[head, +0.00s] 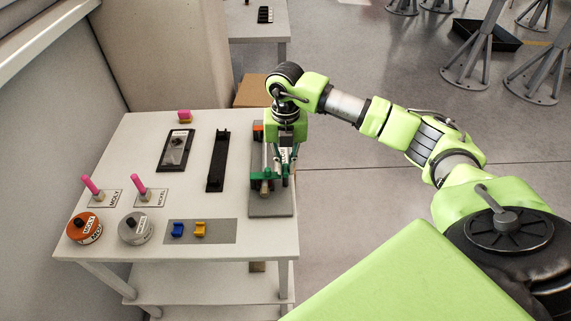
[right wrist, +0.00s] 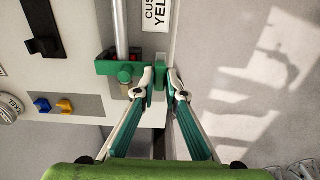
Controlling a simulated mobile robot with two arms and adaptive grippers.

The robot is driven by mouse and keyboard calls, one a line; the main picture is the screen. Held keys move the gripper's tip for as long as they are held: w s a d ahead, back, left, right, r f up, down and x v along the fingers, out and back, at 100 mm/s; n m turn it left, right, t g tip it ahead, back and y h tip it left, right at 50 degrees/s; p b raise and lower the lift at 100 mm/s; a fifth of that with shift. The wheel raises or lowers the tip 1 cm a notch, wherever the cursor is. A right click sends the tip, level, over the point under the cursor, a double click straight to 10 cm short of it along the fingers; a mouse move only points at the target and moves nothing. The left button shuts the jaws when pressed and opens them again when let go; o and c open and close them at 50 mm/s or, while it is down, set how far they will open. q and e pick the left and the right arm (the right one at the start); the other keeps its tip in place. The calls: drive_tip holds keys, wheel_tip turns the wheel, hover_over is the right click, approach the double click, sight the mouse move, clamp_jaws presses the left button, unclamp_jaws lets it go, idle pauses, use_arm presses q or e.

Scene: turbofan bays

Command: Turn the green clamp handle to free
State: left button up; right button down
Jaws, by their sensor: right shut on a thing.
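The green clamp (right wrist: 108,68) sits around a grey rod (right wrist: 121,30) in the right wrist view. Its green handle (right wrist: 159,76) stands at the clamp's right side, between my right fingertips. My right gripper (right wrist: 164,84) is shut on this handle. In the head view my right gripper (head: 285,178) points down at the right edge of the table, and its fingers and arm partly hide the clamp and rod. A brass-coloured end (head: 265,188) shows just in front of the clamp. My left gripper is not in view.
The fixture's grey base plate (head: 271,206) lies along the right edge of the white table (head: 200,265). A black bracket (head: 217,160), blue clip (head: 178,229), yellow clip (head: 200,229), two pink-handled tools and two round tins stand to the left. Open floor lies right of the table.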

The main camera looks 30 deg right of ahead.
sight(286, 168)
drive_tip(key=c, duration=2.1)
unclamp_jaws()
drive_tip(key=shift+r, duration=0.15)
wheel_tip(286, 168, up, 12)
drive_tip(key=shift+f, duration=0.1)
